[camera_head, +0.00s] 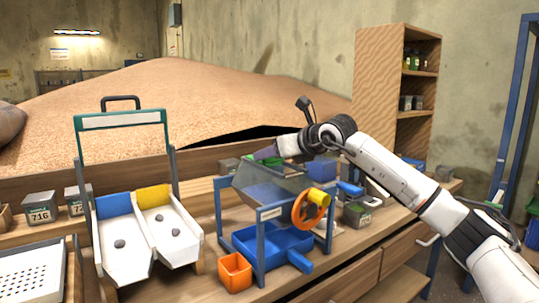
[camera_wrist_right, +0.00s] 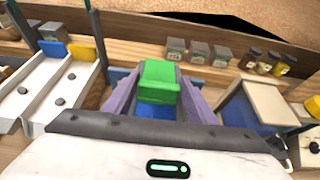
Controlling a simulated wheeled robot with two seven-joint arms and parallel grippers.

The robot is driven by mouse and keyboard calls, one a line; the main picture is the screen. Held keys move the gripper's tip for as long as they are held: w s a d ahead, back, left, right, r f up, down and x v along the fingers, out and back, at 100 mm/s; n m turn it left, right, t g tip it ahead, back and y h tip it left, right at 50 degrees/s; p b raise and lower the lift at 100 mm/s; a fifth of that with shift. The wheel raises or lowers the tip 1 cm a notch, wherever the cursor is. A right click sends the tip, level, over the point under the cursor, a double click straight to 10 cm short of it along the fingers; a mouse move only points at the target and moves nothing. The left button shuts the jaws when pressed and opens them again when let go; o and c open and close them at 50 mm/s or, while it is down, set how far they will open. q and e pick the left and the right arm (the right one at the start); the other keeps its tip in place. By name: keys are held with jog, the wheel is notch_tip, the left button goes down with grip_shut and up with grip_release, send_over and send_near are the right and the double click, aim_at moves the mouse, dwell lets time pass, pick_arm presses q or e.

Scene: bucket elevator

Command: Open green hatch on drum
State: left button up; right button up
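A grey see-through drum (camera_head: 268,186) sits in a blue frame on the bench, with an orange wheel (camera_head: 308,211) on its right side. The green hatch (camera_wrist_right: 158,82) shows between the two purple fingers of my right gripper (camera_wrist_right: 158,102) in the right wrist view. The fingers are apart, one on each side of the hatch; I cannot tell whether they touch it. In the head view my right gripper (camera_head: 266,153) is just above the drum's top and mostly hides the hatch. My left gripper is not in view.
A blue tray (camera_head: 290,236) lies under the drum and an orange box (camera_head: 235,270) stands beside it. White chutes (camera_head: 125,255) with dark stones stand to the left. Grey boxes (camera_wrist_right: 198,52) and jars (camera_wrist_right: 270,61) line the back shelf.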

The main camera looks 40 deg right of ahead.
jog(key=shift+o, duration=1.2)
jog(key=b+v, duration=0.1)
jog(key=v, duration=0.9)
jog(key=shift+b, duration=0.4)
jog(key=shift+s, duration=0.1)
